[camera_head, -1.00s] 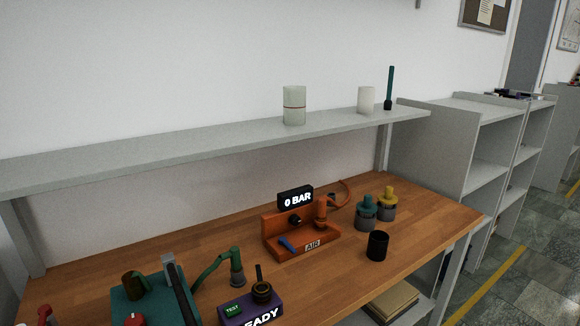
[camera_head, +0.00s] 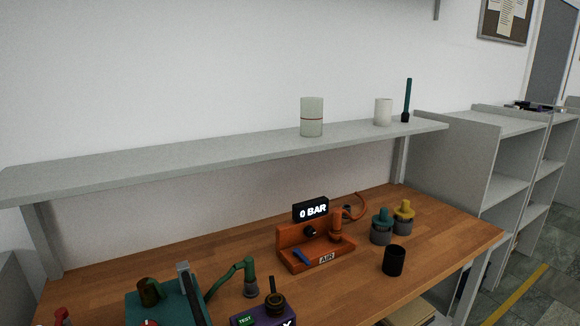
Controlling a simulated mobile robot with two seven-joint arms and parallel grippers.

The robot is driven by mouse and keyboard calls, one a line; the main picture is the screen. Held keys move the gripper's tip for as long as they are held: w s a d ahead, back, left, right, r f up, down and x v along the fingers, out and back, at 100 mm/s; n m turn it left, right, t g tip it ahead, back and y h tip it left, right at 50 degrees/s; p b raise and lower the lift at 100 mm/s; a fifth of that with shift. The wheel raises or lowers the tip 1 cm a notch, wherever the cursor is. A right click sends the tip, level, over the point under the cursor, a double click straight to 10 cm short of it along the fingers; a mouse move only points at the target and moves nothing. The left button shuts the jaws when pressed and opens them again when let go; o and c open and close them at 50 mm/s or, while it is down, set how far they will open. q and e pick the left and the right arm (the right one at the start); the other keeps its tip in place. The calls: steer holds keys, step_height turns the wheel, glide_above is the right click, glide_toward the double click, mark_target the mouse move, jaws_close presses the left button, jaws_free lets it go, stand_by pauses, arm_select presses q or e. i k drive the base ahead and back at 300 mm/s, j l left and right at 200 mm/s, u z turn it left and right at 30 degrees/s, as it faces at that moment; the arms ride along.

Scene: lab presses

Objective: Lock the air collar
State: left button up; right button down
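The orange air station (camera_head: 296,264) stands on the wooden bench. Its black display (camera_head: 311,209) reads 0 BAR, and its front plate reads AIR. A blue lever (camera_head: 302,257) lies at its front left. An orange cylindrical fitting (camera_head: 335,229), perhaps the air collar, stands upright at its right side. An orange hose (camera_head: 362,206) curves up behind it. I cannot tell from here whether the collar is locked. Neither of my grippers is in the view.
Teal-topped (camera_head: 381,226) and yellow-topped (camera_head: 404,216) grey fittings and a black cup (camera_head: 394,261) stand right of the station. A teal press (camera_head: 160,308) and a purple test box (camera_head: 262,316) are at the front left. A grey shelf (camera_head: 220,150) overhangs the bench's back.

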mark_target(342, 236)
steer(key=l+u, duration=0.4)
steer(key=l, duration=0.15)
steer(key=l+u, duration=0.45)
steer(key=l, duration=0.15)
